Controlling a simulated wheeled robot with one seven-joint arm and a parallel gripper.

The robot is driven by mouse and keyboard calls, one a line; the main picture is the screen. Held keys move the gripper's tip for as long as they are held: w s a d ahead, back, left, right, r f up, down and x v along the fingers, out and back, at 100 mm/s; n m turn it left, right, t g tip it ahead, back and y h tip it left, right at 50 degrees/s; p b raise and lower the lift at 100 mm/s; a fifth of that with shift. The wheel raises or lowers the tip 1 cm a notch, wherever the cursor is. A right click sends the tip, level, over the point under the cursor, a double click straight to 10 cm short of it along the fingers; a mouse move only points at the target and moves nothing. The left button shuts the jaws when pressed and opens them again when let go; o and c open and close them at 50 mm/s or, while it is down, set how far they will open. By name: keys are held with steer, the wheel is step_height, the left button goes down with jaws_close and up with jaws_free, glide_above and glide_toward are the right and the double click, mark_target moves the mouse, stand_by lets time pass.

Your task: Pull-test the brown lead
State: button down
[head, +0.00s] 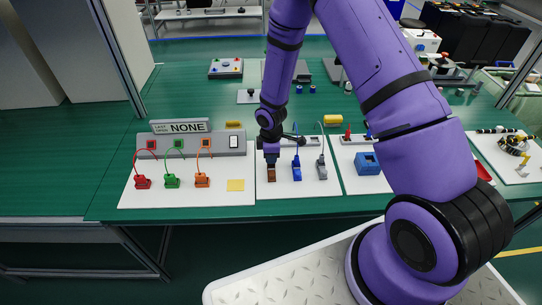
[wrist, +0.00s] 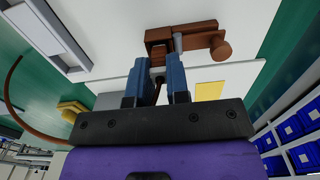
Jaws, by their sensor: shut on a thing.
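The brown lead's plug (head: 271,175) stands on the white middle board (head: 283,190), at the left of a row with a blue lead (head: 297,172) and a grey lead (head: 321,170). My gripper (head: 271,160) points down onto it from above. In the wrist view the brown plug (wrist: 188,37) is at the fingertips of my gripper (wrist: 160,60), which is shut on it. A brown cable (wrist: 14,95) curves at the left of that view. How the plug sits at the board is hidden.
Red (head: 142,182), green (head: 172,181) and orange (head: 202,180) leads stand on the left board, below a sign reading "NONE" (head: 186,127). A yellow square (head: 236,185) lies beside them. A blue block (head: 366,163) is on the board to the right.

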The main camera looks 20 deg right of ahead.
steer(key=shift+f, duration=0.25)
stand_by(0.6)
steer(key=c, duration=1)
jaws_free()
steer(key=s+d+r+m+t+h, duration=0.1)
steer(key=s+d+r+m, duration=0.3)
steer(key=r, duration=1.5)
steer(key=s+d+r+m+t, duration=0.1)
steer(key=s+r+m+t, duration=0.3)
steer(key=r, duration=1.6)
steer(key=s+r+m, duration=0.2)
steer(key=s+r, duration=0.1)
steer(key=s, duration=0.4)
steer(key=s+d+r+m, duration=0.1)
steer(key=s+r+m, duration=0.1)
steer(key=s+r, duration=0.2)
steer(key=s+r+m+y, duration=0.1)
steer(key=s+r+m, duration=0.1)
steer(key=s, duration=0.8)
steer(key=shift+s+d+r, duration=0.15)
steer(key=shift+d+r, duration=0.2)
steer(key=shift+r, duration=0.45)
